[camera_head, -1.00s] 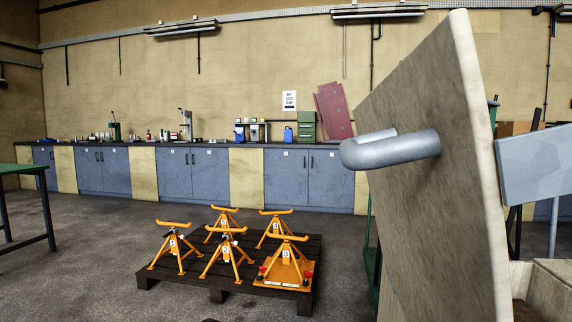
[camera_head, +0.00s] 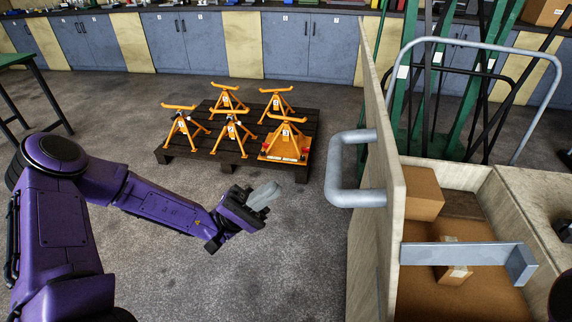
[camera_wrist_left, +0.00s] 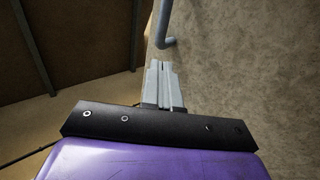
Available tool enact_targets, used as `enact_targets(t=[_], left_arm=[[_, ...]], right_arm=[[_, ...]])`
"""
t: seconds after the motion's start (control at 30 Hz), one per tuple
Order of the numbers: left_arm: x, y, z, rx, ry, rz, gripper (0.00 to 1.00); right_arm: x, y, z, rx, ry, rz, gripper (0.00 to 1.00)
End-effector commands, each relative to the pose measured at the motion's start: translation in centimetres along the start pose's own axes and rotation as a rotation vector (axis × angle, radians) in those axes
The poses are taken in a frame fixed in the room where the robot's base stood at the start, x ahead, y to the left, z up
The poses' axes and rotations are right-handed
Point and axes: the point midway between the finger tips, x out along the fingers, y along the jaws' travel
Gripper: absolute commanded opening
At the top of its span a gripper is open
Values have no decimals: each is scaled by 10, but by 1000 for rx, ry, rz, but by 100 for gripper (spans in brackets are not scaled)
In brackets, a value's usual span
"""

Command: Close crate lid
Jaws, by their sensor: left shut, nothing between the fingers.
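The crate (camera_head: 535,215) stands at the right of the head view, open at the top. Its beige lid (camera_head: 372,110) stands upright along the crate's left side, seen nearly edge-on. A grey tube handle (camera_head: 336,170) sticks out from the lid's left face. A flat grey metal bar (camera_head: 465,255) reaches across the opening. My left gripper (camera_head: 264,195) is shut and empty, left of the handle and apart from it. In the left wrist view, the closed fingers (camera_wrist_left: 163,85) point towards the handle (camera_wrist_left: 164,35), with the lid surface (camera_wrist_left: 245,70) at right. My right gripper is not in view.
Cardboard boxes (camera_head: 422,190) lie in the crate. A dark pallet (camera_head: 180,152) with several orange stands is on the floor beyond my left gripper. A bent-tube rail (camera_head: 487,44) and green posts stand behind the crate.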

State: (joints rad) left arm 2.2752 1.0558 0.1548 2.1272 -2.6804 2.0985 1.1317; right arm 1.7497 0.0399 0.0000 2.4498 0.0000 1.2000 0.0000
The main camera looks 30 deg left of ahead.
Motion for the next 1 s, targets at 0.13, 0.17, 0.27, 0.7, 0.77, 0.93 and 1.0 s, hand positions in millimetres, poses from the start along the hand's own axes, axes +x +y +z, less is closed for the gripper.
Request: enact_targets(t=[0.13,0.17,0.27,0.7,0.77,0.93,1.0], left_arm=[[36,3,1,-3,-2,-3,0],[43,2,1,-3,-3,-3,0],[66,2,1,-3,-2,-3,0],[122,-1,0,0,2,-3,0],[123,-1,0,1,2,-3,0],[122,-2,0,1,2,-3,0],[122,-2,0,1,2,-3,0]], right_arm=[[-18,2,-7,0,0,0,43],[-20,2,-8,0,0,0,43],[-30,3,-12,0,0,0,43],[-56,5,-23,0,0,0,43],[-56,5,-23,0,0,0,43],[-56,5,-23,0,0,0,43],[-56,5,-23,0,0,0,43]])
